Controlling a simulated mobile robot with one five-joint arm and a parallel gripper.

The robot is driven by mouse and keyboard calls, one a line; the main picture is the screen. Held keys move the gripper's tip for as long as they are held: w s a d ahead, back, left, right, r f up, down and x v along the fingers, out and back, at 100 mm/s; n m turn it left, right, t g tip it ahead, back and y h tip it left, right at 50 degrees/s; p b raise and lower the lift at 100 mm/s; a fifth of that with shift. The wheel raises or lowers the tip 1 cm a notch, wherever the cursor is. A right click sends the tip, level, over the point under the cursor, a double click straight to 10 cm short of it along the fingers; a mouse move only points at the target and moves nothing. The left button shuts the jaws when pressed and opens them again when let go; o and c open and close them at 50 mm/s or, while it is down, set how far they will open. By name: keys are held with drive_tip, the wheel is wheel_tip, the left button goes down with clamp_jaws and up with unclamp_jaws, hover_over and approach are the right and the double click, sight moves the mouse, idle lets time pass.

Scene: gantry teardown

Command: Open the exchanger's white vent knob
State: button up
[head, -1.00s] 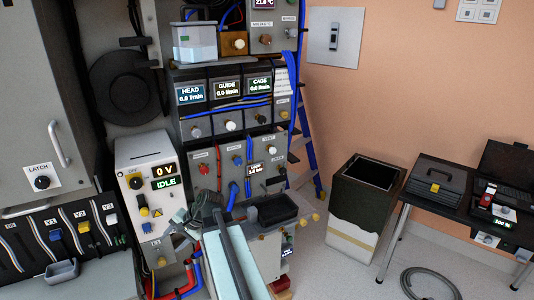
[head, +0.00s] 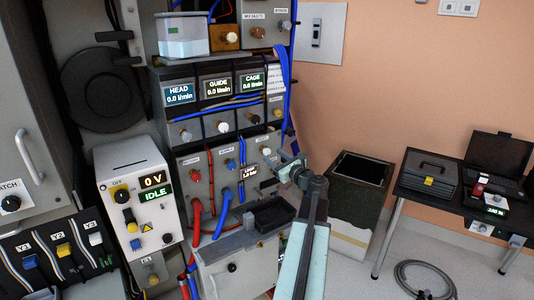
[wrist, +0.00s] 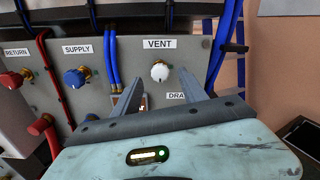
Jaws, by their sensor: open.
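The white vent knob (wrist: 160,72) is on the exchanger's grey panel (wrist: 205,70), under the label VENT. It also shows in the head view (head: 266,151). My gripper (wrist: 161,90) is open and empty in front of the panel. In the wrist view its two fingers stand to the lower left and lower right of the knob, apart from it. In the head view my gripper (head: 288,163) is just right of and below the knob. The DRAIN label below the knob is partly hidden by my right finger.
A blue supply knob (wrist: 76,77) and a red return knob (wrist: 15,78) are left on the same panel. Blue hoses (wrist: 112,60) run between supply and vent. A black tray (head: 274,214) sits below the panel. A dark bin (head: 360,188) stands to the right.

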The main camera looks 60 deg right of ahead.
sight(268, 154)
drive_tip(key=x, duration=0.5)
drive_tip(key=shift+w, duration=0.15)
clamp_jaws()
drive_tip(key=shift+n, duration=0.3)
drive_tip(key=n, duration=1.3)
drive_tip(key=shift+f, duration=0.1)
drive_tip(key=shift+a+n, duration=0.1)
drive_tip(key=shift+n, duration=2.1)
